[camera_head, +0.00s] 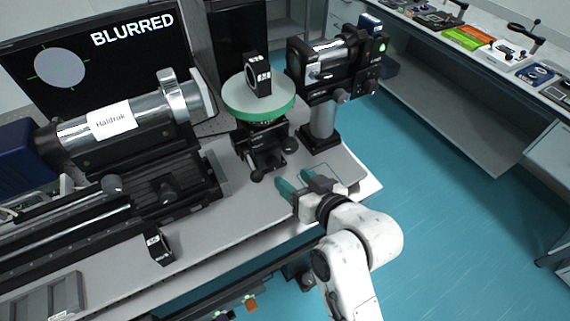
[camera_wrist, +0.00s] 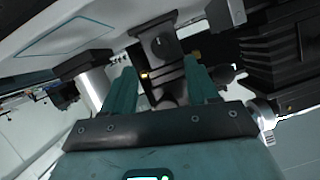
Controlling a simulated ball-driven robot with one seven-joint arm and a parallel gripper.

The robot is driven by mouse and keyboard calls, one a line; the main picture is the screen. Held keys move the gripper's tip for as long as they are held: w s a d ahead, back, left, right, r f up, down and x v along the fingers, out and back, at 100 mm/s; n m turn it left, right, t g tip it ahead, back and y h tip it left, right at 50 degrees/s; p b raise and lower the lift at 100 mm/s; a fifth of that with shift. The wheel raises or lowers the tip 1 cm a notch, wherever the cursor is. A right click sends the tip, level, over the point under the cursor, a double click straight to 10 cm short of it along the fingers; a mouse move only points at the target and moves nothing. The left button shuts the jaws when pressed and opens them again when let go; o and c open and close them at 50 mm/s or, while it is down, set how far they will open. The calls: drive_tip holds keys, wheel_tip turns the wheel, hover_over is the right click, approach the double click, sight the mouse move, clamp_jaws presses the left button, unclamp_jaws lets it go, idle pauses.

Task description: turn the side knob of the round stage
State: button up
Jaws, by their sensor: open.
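The round stage (camera_head: 258,108) has a pale disc with a green rim on a black base. It stands near the table's back edge, with a small black block labelled in white (camera_head: 257,75) on its disc. Dark knobs show on the base: one at its right side (camera_head: 290,143) and one at its lower front (camera_head: 257,174). My gripper (camera_head: 293,180) is open and empty, with teal fingers, just in front and right of the base, apart from it. In the wrist view the fingers (camera_wrist: 160,70) point toward a dark mount; which knob lies there I cannot tell.
A black optical device on a silver post (camera_head: 322,120) stands right of the stage. A silver cylinder labelled Haldruk (camera_head: 110,122) lies to the left. A monitor (camera_head: 90,45) reads BLURRED.

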sight(275, 165)
drive_tip(key=x, duration=0.8)
drive_tip(key=shift+s+p, duration=0.1)
drive_tip(key=shift+p, duration=0.3)
drive_tip(key=c, duration=1)
drive_tip(key=shift+c, duration=0.2)
